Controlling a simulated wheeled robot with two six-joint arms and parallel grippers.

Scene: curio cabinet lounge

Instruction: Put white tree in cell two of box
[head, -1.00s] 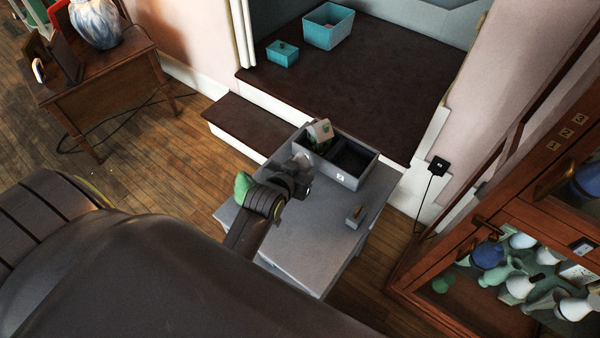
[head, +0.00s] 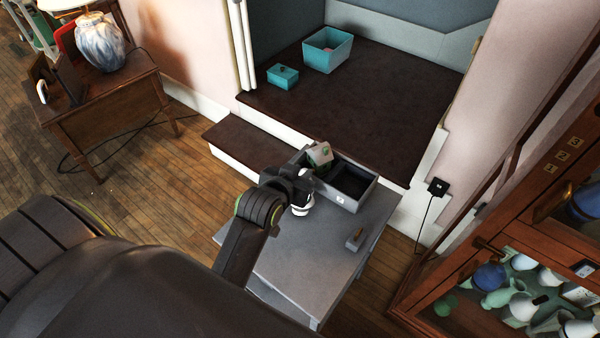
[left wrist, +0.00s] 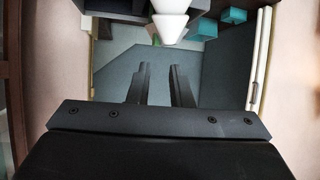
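The white tree (head: 302,207) stands on the small grey table, partly hidden by my left gripper (head: 300,188). In the left wrist view the white tree (left wrist: 172,22) shows at the top edge, cut off, beyond the fingertips. My left gripper's two fingers (left wrist: 160,82) are apart with nothing between them. The grey box (head: 372,193) sits at the back of the table. It has a dark empty cell at the right, above a small white label. A small house-like piece (head: 319,155) is at its left end. My right gripper is not in view.
A small grey block with a brass-coloured top (head: 355,239) lies on the grey table (head: 310,265). Teal boxes (head: 327,50) stand on the dark platform behind. A wooden cabinet (head: 400,285) with vases is at the right. The table's front is clear.

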